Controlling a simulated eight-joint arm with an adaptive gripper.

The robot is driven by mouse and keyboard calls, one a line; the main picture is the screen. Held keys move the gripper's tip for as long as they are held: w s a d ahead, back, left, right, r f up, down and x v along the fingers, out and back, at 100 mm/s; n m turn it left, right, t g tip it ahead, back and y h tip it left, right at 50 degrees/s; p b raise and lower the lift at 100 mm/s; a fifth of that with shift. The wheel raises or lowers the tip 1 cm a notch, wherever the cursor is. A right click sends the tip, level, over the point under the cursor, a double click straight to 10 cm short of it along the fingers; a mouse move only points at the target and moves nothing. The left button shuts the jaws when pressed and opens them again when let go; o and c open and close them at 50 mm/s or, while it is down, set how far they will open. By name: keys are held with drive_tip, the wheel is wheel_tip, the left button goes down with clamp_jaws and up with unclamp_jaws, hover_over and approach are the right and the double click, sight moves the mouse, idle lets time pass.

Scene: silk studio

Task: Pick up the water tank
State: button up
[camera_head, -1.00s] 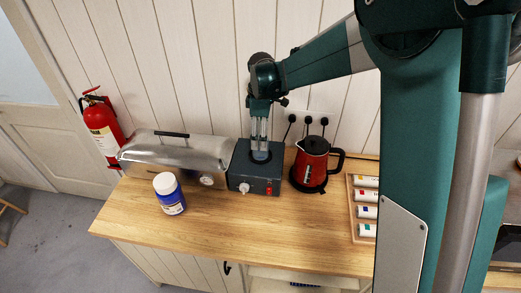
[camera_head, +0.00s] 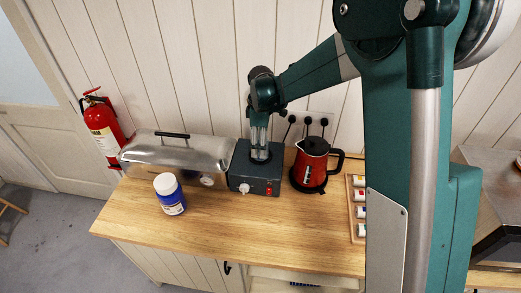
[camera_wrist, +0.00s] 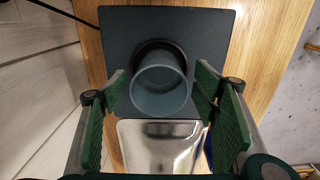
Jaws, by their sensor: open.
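The water tank looks to be the grey-blue, open-topped round vessel (camera_wrist: 160,92) set in the top of the dark box unit (camera_wrist: 215,25). In the head view the dark box (camera_head: 255,187) stands against the right end of the steel box, and the vessel is mostly hidden by my fingers. My gripper (camera_head: 260,148) points down over the vessel. In the wrist view my gripper (camera_wrist: 160,95) is open, with one green-padded finger on each side of the vessel. Gaps show between the pads and its wall, and nothing is held.
A steel box (camera_head: 175,152) with a black handle stands left of the dark box, with a blue white-capped jar (camera_head: 169,195) in front. A red kettle (camera_head: 311,165) stands close on the right, beside a tray of tubes (camera_head: 358,210). The front of the wooden counter (camera_head: 250,230) is clear.

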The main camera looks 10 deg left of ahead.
drive_tip(key=shift+f, duration=1.7)
drive_tip(key=shift+c, duration=0.6)
drive_tip(key=c, duration=0.9)
